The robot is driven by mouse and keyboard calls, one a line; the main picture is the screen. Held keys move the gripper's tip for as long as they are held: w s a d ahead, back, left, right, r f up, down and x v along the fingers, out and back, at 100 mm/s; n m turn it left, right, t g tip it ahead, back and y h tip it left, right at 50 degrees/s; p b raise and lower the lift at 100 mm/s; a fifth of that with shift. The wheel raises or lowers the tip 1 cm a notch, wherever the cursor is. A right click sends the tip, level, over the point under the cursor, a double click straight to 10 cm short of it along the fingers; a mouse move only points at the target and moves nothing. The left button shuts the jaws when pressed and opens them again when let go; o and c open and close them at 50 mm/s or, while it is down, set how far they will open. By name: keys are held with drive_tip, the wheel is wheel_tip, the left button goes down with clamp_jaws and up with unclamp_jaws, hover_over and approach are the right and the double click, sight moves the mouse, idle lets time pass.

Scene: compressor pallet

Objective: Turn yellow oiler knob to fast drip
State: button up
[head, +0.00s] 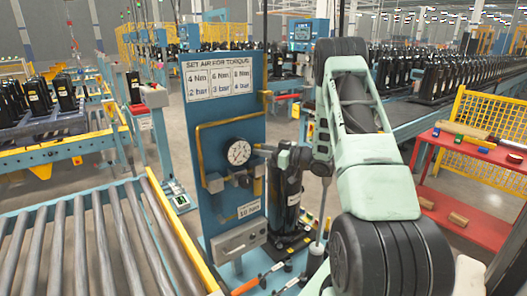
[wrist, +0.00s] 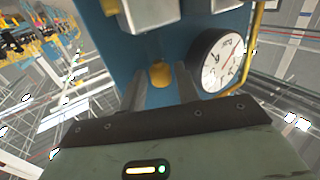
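The yellow oiler knob (wrist: 160,74) shows in the wrist view, in front of the blue panel (wrist: 100,85) and between the two fingers of my gripper (wrist: 161,77). A narrow gap seems to show on each side of the knob, so the fingers look open around it, not closed on it. In the head view my gripper (head: 270,151) reaches in from the right, close to the panel and just right of the round gauge (head: 239,152). The knob is too small there to make out clearly.
A yellow pipe (head: 197,150) runs along the panel, near grey blocks (head: 213,182). A torque sign (head: 218,75) is above. A dark cylinder unit (head: 289,200) stands below my gripper. A roller conveyor (head: 90,240) lies left and a red shelf (head: 465,220) right.

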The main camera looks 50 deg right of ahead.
drive_tip(key=b+v, duration=0.6)
drive_tip(key=v, duration=1.1)
drive_tip(key=shift+s, duration=0.2)
drive_tip(key=shift+r, duration=0.1)
